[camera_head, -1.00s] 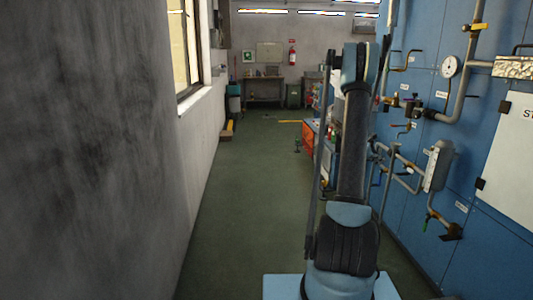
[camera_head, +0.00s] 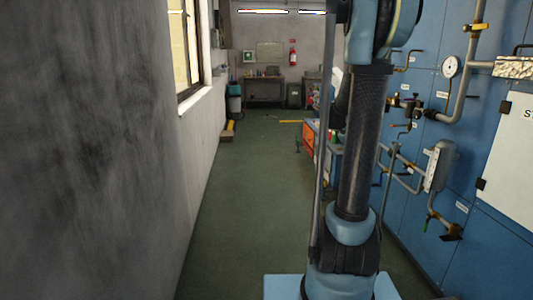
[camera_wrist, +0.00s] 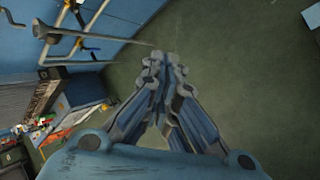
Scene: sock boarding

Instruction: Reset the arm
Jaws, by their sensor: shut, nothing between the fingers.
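My gripper (camera_wrist: 163,68) shows in the wrist view with its fingertips together, shut and empty. It hangs over bare green floor, touching nothing. In the head view my arm stands upright right of the middle, its upper part reaching the top edge of the picture. My gripper cannot be made out in the head view.
A blue panel wall (camera_head: 475,170) with pipes, a gauge (camera_head: 451,67) and a grey box (camera_head: 438,165) stands close on the right. A grey wall (camera_head: 90,150) runs along the left. An orange-fronted cabinet (camera_head: 308,138) stands ahead. The green floor aisle (camera_head: 245,185) is clear.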

